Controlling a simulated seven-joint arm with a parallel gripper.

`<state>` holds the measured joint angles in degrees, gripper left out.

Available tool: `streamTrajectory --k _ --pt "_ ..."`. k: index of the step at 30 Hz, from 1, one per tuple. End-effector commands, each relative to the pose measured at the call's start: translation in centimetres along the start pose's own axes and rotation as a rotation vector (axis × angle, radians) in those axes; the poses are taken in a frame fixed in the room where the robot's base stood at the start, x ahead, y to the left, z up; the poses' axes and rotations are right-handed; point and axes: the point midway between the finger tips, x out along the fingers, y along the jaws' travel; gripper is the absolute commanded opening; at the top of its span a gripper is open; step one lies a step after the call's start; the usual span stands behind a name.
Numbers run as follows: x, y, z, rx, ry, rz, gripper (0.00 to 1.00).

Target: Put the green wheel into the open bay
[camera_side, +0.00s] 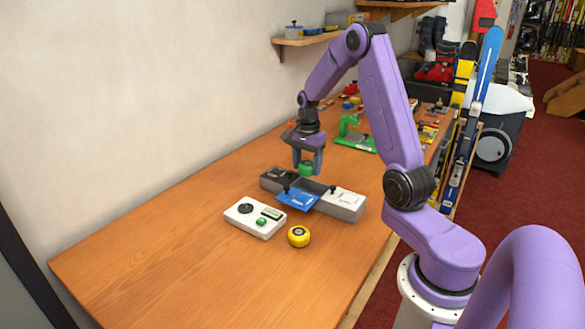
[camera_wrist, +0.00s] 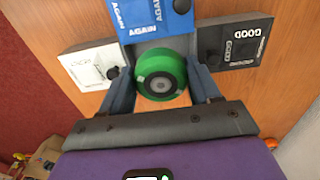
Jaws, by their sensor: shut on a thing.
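My gripper (camera_side: 308,165) is shut on the green wheel (camera_side: 306,170), which also shows between the fingers in the wrist view (camera_wrist: 160,78). It holds the wheel over the row of bays, near the middle one. The blue lid (camera_side: 297,199) marked AGAIN is swung open toward the front. The grey open bay (camera_wrist: 160,47) shows partly behind the wheel in the wrist view; its inside is mostly hidden. The black lid (camera_side: 283,178) marked GOOD and the white lid (camera_side: 342,201) cover the bays on either side. The gap between wheel and bay is hard to judge.
A white box (camera_side: 244,223) with a dial and green button stands in front of the bays. A yellow round piece (camera_side: 299,237) lies beside it. A green stand (camera_side: 354,135) is farther back. The left of the wooden bench (camera_side: 150,250) is clear.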

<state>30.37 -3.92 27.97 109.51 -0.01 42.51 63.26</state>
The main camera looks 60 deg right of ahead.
Motion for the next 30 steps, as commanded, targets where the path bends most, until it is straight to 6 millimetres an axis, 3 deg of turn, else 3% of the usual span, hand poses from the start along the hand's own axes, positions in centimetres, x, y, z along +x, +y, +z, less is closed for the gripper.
streamTrajectory --k 6,30 --pt "1.0 0.3 -2.1 0.007 0.000 0.001 0.23" --pt "7.0 0.3 -2.0 0.006 -0.001 0.001 0.23"
